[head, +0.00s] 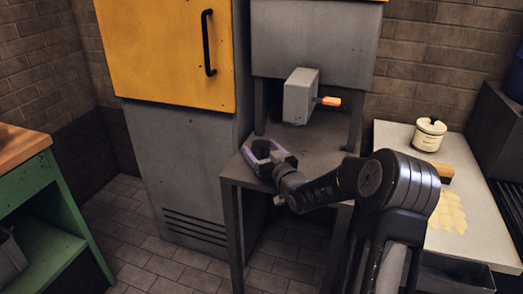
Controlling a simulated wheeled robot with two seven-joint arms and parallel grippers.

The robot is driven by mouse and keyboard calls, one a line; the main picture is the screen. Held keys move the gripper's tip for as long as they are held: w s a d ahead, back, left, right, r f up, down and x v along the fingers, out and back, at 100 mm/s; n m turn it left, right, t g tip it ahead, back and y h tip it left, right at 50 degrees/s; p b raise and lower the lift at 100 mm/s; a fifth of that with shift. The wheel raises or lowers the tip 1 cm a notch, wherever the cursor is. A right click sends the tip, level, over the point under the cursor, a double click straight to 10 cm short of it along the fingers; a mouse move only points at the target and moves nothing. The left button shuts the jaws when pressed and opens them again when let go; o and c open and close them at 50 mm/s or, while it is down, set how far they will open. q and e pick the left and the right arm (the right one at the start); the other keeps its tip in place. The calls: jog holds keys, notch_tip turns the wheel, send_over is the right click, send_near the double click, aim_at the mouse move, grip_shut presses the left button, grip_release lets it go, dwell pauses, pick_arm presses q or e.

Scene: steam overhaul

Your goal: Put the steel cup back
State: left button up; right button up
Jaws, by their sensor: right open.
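My left gripper is not in view.
A grey block (299,97) with an orange handle (330,101) hangs just above the table. A yellow-doored cabinet (165,60) stands close on the left. A green bench (40,190) is far left.

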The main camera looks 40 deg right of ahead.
jog(key=shift+r+p, duration=0.25)
jog(key=shift+p, duration=0.05)
jog(key=s, duration=0.4)
jog(key=s+a, duration=0.1)
jog(key=s, duration=0.3)
jog(key=s+a, duration=0.1)
jog(key=s, duration=0.2)
jog(key=shift+s+a+f, duration=0.1)
jog(key=shift+s, duration=0.3)
